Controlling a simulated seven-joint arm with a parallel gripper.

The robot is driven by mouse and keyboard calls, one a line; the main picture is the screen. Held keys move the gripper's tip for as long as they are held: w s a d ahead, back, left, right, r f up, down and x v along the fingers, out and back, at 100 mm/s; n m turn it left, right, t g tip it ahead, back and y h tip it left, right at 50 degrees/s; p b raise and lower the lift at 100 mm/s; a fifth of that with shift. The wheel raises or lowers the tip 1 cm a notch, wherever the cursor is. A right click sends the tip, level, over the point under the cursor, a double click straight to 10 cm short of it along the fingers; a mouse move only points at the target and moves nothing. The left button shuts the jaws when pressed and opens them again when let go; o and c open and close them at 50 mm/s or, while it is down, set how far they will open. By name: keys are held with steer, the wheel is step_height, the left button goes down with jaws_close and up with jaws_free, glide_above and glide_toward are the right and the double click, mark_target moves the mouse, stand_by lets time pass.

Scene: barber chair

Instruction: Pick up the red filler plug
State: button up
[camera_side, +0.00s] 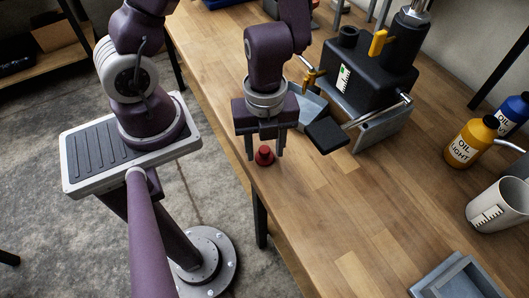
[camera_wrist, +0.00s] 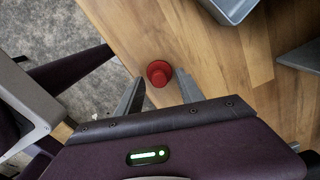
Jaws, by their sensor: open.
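The red filler plug (camera_side: 264,156) stands on the wooden table near its left edge. It is a small round red piece with a wider base and a narrower top. In the wrist view the plug (camera_wrist: 159,73) lies just beyond and between the fingertips. My gripper (camera_side: 265,155) is open above the table, its fingers pointing down on either side of the plug. In the wrist view the open fingers (camera_wrist: 158,90) show a gap on both sides of the plug. I cannot tell the exact height of the fingertips over the table.
A black pump unit (camera_side: 370,75) with a dark pedal (camera_side: 327,133) stands right of my gripper. A grey-blue tray (camera_wrist: 232,8) lies close by. Oil bottles (camera_side: 470,142), a white measuring cup (camera_side: 497,207) and a grey tray (camera_side: 458,280) stand farther right. The front table is clear.

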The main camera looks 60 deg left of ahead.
steer(key=shift+f, duration=0.25)
jaws_close()
steer(key=shift+r, duration=0.1)
